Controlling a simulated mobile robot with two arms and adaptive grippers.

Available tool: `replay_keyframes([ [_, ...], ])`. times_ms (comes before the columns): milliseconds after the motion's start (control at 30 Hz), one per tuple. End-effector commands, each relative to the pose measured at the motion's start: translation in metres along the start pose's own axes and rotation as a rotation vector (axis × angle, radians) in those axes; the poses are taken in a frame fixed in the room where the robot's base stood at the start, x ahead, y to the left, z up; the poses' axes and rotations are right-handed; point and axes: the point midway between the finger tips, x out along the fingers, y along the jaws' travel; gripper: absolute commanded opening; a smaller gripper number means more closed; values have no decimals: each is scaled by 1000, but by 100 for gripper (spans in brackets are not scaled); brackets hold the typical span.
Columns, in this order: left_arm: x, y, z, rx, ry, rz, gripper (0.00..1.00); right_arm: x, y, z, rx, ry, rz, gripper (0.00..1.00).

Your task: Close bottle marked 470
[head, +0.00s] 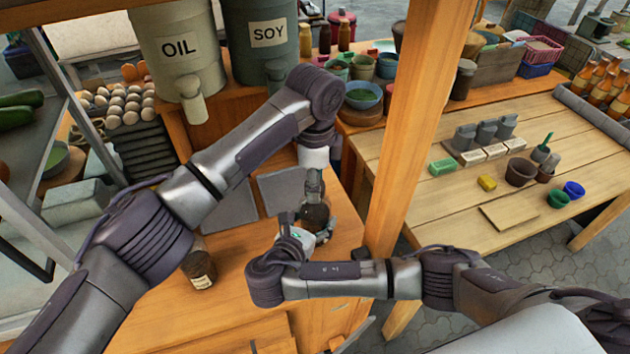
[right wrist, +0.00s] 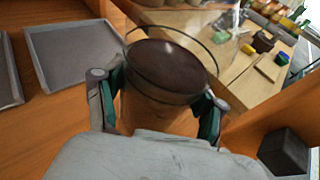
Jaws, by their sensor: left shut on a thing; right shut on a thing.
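A glass bottle (head: 315,217) with dark contents stands on the orange wooden counter at the centre of the head view. No 470 mark is readable on it. My right gripper (head: 298,237) is shut on its lower body from the near side. In the right wrist view the fingers (right wrist: 158,100) flank the bottle (right wrist: 165,68), showing a dark round surface inside a clear rim. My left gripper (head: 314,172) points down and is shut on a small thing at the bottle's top. That thing is mostly hidden, and I cannot tell whether it is seated or apart.
A dark-lidded jar (head: 198,264) with a white label stands left on the counter. Grey trays (head: 283,189) lie behind the bottle. OIL (head: 179,75) and SOY (head: 268,65) containers stand at the back. A wooden post (head: 405,130) rises close on the right, before another table (head: 455,205).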

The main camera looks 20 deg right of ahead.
Motion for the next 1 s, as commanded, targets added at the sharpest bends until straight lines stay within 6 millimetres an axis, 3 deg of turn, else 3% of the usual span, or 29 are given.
replay_keyframes([
  [100, 0, 0, 0, -8, 0, 0, 3, 0, 0, 0, 0, 1, 0, 0],
  [133, 0, 0, 0, -8, 0, 0, 48, 0, 0, 0, 0, 1, 0, 0],
  [300, 0, 0, 0, -9, 0, 0, 74, 0, 0, 0, 0, 1, 0, 0],
  [667, -4, 0, 0, -10, 0, -1, 74, 0, 0, 0, 0, 0, 0, 0],
  [767, -15, -1, 0, -10, 1, -3, 74, 0, 0, 0, 0, 0, 0, 0],
  [1000, -65, 0, -1, -9, 1, -3, 74, 0, 0, 0, 0, 0, 1, 0],
])
